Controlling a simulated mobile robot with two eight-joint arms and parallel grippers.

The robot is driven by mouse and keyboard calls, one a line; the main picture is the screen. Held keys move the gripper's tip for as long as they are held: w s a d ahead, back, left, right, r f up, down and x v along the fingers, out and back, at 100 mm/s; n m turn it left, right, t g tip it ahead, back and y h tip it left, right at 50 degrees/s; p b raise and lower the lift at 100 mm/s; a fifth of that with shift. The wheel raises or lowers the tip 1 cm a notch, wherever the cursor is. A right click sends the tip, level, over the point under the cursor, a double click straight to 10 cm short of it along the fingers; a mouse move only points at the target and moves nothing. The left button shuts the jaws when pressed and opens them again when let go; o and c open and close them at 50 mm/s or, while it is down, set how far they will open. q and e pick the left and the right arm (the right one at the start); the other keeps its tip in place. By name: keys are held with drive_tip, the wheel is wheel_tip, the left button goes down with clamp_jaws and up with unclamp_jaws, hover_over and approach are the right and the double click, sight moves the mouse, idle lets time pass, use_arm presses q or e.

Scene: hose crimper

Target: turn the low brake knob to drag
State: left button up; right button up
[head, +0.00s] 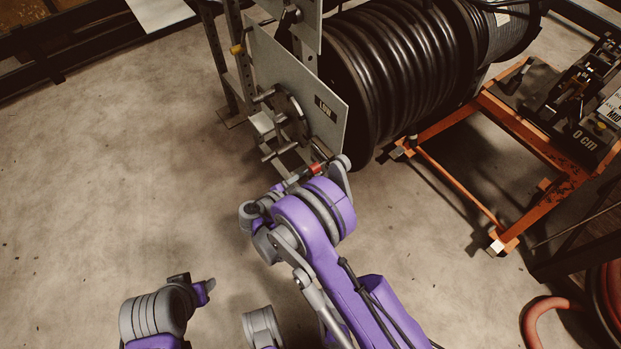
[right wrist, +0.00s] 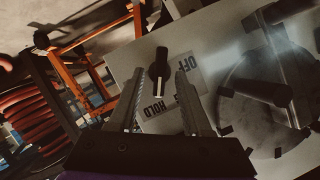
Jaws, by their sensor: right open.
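The low brake knob (right wrist: 158,68) is a black pointer knob on a pale panel in the right wrist view. Its white-marked end points down the picture, toward the HOLD label (right wrist: 153,108). The OFF label (right wrist: 184,61) is to its right; the lettering between them is partly hidden by a finger. My right gripper (right wrist: 163,80) is open, with one finger on each side of the knob's lower end; I cannot tell whether they touch it. In the head view, the panel marked LOW (head: 335,132) stands beyond my right arm. My left gripper (head: 205,289) is at lower left, its jaws unclear.
A handled wheel (head: 288,113) sticks out of the LOW panel and shows near the right finger in the wrist view. A large black hose reel (head: 395,65) stands behind the panel. An orange frame (head: 540,200) is at right. The floor at left is clear.

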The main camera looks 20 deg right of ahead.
drive_tip(key=shift+x, duration=0.9)
clamp_jaws()
drive_tip(key=n+g, duration=0.2)
drive_tip(key=n, duration=0.1)
drive_tip(key=shift+w+a+g+h, duration=0.1)
drive_tip(key=shift+w+g+h, duration=0.05)
drive_tip(key=shift+g+h, duration=0.15)
drive_tip(key=n+g+b, duration=0.1)
drive_tip(key=n, duration=0.1)
drive_tip(key=shift+w+n+h, duration=0.1)
drive_tip(key=shift+n+h, duration=0.2)
drive_tip(key=shift+n+g+h+b, duration=0.3)
drive_tip(key=shift+n+g+b, duration=0.25)
drive_tip(key=shift+n+g, duration=0.45)
